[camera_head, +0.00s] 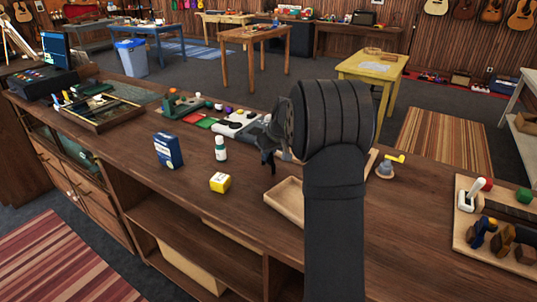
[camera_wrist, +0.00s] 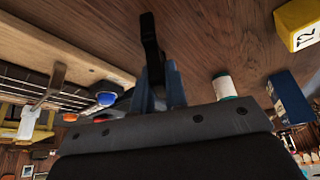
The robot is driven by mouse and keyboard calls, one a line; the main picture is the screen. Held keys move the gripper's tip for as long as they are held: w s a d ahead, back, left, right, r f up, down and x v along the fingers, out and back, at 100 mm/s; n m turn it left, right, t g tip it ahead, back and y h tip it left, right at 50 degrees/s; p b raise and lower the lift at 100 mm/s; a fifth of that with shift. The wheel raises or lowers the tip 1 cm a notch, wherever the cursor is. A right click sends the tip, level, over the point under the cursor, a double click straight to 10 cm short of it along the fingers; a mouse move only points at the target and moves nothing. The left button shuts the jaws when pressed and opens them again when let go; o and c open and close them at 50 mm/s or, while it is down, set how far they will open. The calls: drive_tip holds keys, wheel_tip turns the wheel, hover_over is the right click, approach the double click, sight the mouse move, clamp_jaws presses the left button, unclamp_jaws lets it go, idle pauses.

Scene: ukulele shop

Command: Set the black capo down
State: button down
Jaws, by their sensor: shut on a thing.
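The black capo (camera_wrist: 150,40) is a dark, narrow piece held upright between the fingers of my gripper (camera_wrist: 160,88) in the wrist view. My gripper is shut on it. In the head view, my gripper (camera_head: 268,146) is at the left of my wrist, above the brown wooden counter (camera_head: 120,181), and the capo is a small dark shape there, hard to tell from the fingers. A shallow light wooden tray (camera_head: 285,205) lies on the counter just below, partly hidden by my arm. I cannot tell whether the capo touches anything.
A small yellow-handled item (camera_head: 386,168) is right of my arm. A parts-filled wooden tray (camera_head: 466,240) is far right.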

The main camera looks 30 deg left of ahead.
drive_tip(key=shift+f, duration=0.15)
drive_tip(key=c, duration=1.5)
unclamp_jaws()
drive_tip(key=shift+o, duration=0.2)
drive_tip(key=v, duration=1.2)
